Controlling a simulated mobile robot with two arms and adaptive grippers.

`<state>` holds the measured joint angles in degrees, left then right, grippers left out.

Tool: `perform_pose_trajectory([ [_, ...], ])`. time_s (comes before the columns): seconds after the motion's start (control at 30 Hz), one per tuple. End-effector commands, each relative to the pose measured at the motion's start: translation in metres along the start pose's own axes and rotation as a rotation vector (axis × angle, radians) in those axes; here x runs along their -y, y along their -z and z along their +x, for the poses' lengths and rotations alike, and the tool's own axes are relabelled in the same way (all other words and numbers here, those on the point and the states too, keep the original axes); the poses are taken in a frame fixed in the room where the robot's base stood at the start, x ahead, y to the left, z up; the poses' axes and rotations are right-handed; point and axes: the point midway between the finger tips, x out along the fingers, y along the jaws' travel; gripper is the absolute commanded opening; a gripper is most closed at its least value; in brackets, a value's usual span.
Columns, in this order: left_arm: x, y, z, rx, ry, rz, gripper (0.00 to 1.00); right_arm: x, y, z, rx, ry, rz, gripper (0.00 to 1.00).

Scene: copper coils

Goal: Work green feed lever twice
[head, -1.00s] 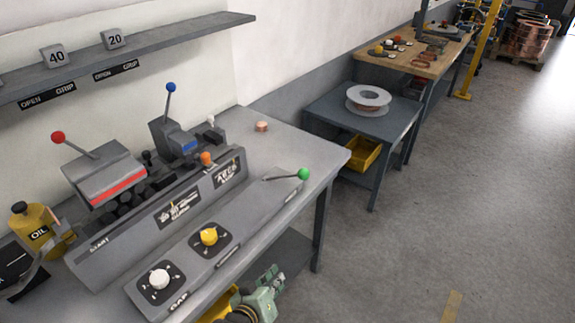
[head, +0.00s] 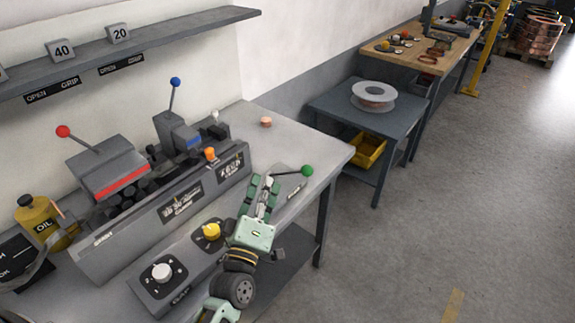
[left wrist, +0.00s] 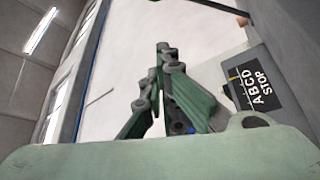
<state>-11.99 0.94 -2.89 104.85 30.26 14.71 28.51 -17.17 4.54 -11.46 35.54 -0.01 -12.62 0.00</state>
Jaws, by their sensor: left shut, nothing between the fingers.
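The green feed lever, with a green ball knob (head: 307,171) on a thin dark rod, sticks out to the right from the right end of the front control panel (head: 205,262). My left gripper (head: 265,183) is over the right part of this panel, just left of the lever's rod, with its fingers pointing away toward the machine. In the left wrist view its fingers (left wrist: 163,48) meet at the tips and hold nothing. I cannot tell whether it touches the rod. The lever's knob does not show in the left wrist view. My right gripper is not in view.
A white knob (head: 161,272) and a yellow knob (head: 211,231) stand on the panel. Red (head: 63,131) and blue (head: 175,82) ball levers rise behind. An oil can (head: 40,218) stands at left.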

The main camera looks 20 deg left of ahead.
Motion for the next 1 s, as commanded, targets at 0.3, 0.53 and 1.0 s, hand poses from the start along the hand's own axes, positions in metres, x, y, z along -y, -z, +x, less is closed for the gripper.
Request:
perform_pose_trajectory([
  [0.3,-0.004,0.003,0.055,-0.001,-0.002,0.001,0.00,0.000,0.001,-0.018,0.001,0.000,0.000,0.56],
  [0.53,-0.003,0.002,0.103,0.000,-0.002,0.002,0.00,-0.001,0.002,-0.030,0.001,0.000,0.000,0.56],
  [1.0,0.000,-0.038,0.084,0.001,0.000,0.001,0.00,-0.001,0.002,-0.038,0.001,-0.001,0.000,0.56],
])
